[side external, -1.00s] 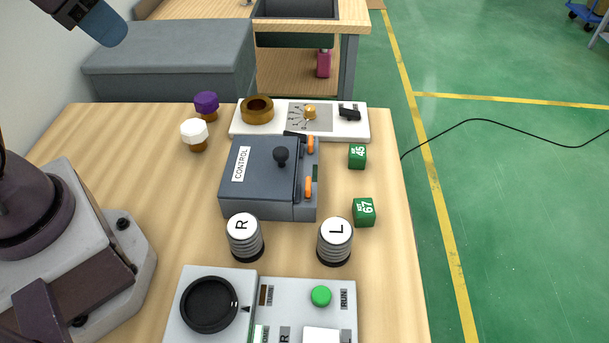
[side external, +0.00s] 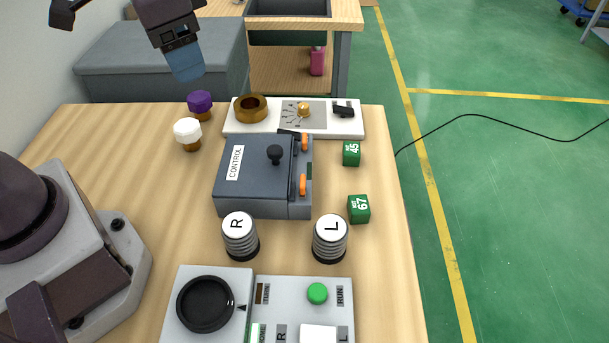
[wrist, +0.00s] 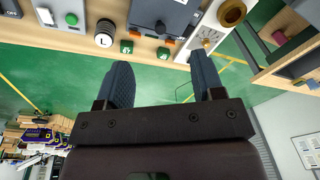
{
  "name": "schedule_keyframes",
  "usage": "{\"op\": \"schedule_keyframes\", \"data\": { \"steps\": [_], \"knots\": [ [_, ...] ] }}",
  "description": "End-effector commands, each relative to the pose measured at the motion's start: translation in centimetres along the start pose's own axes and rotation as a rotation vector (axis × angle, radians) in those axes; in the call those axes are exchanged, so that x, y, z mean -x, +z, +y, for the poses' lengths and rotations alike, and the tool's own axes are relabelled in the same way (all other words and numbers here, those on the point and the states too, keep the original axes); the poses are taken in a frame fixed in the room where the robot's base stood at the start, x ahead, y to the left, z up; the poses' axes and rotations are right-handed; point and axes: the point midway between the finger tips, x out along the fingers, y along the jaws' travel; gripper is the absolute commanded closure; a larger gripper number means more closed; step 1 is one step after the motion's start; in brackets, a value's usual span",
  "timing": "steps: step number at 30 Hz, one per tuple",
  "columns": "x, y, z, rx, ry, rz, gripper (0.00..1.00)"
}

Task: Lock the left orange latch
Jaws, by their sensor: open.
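A dark grey control box (side external: 250,195) stands on the wooden table with its lid down. It has two orange latches on its right side: a far one (side external: 304,142) and a near one (side external: 302,186). Both look upright, but I cannot tell whether either is locked. In the wrist view the box (wrist: 150,14) is at the top, beyond my fingers. My gripper (side external: 187,72) hangs above and behind the box, to its upper left in the side view. Its blue fingers are apart and empty in the wrist view (wrist: 162,75), touching nothing.
A white panel (side external: 350,128) with a brass ring and knobs lies behind the box. Green cubes (side external: 351,153) sit right. R (side external: 240,237) and L (side external: 329,238) cylinders and a button panel (side external: 270,290) stand in front.

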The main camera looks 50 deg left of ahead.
Motion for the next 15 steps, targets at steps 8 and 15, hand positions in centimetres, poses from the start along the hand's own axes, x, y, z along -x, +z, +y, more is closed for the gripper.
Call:
{"op": "schedule_keyframes", "data": {
  "steps": [8,15],
  "knots": [
    [-6.0,-7.2,4.9,-0.259,0.011,-0.237,0.38],
    [-12.5,-11.7,9.8,-0.453,0.041,-0.404,0.38]
  ]
}}
